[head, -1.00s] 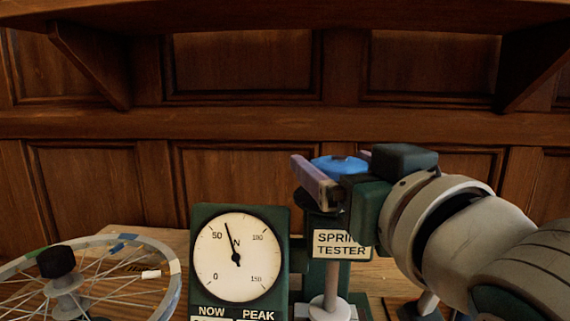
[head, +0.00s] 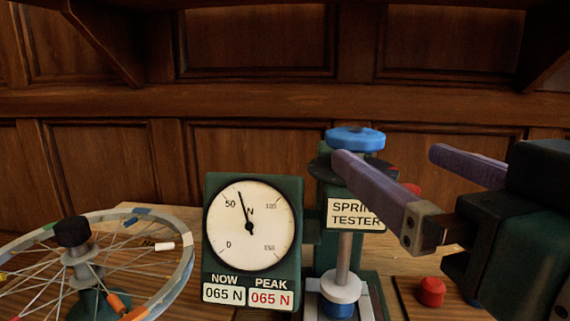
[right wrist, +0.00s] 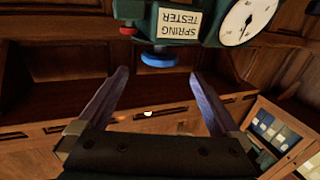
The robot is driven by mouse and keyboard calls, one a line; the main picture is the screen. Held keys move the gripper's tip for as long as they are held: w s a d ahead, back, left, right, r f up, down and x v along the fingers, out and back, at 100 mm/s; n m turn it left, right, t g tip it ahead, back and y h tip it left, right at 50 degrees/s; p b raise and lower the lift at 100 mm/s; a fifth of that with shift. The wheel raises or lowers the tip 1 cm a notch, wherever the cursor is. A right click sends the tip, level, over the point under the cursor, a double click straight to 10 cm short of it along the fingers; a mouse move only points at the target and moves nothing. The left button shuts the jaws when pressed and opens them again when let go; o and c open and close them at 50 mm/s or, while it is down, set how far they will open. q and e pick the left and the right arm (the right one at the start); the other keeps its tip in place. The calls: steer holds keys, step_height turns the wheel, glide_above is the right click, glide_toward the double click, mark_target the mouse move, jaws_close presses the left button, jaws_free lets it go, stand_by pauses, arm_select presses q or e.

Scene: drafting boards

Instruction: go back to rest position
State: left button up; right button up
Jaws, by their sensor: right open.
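My right gripper (head: 395,172) is in the right part of the head view, with its two purple fingers spread apart and nothing between them. It also shows open and empty in the right wrist view (right wrist: 158,88). The green spring tester (head: 318,238) stands behind it, with a blue knob (head: 355,139) on top. The near finger covers part of its label and column. In the right wrist view the blue knob (right wrist: 160,60) appears beyond the fingertips, apart from them. My left gripper is not in view.
A dial gauge (head: 250,225) reads 065 N for both now and peak. A spoked wheel (head: 165,285) stands at the left. A red knob (head: 431,292) is low on the right. A wood-panelled wall and an overhanging shelf (head: 300,98) are behind.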

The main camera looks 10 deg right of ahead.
steer(key=shift+s, duration=0.4)
steer(key=s+d+f+n+g+p, duration=0.1)
steer(key=s+d+f+g+p, duration=0.1)
steer(key=s+f+g+p, duration=0.4)
steer(key=s+d+f+g+p, duration=0.35)
steer(key=s+f+g, duration=0.25)
steer(key=s+g, duration=0.25)
step_height(320, 180, up, 38)
steer(key=s+p, duration=0.1)
steer(key=p, duration=3.6)
steer(key=shift+s+a+f+h, duration=0.2)
steer(key=shift+a+h, duration=0.2)
steer(key=shift+a, duration=0.05)
steer(key=shift+f, duration=0.1)
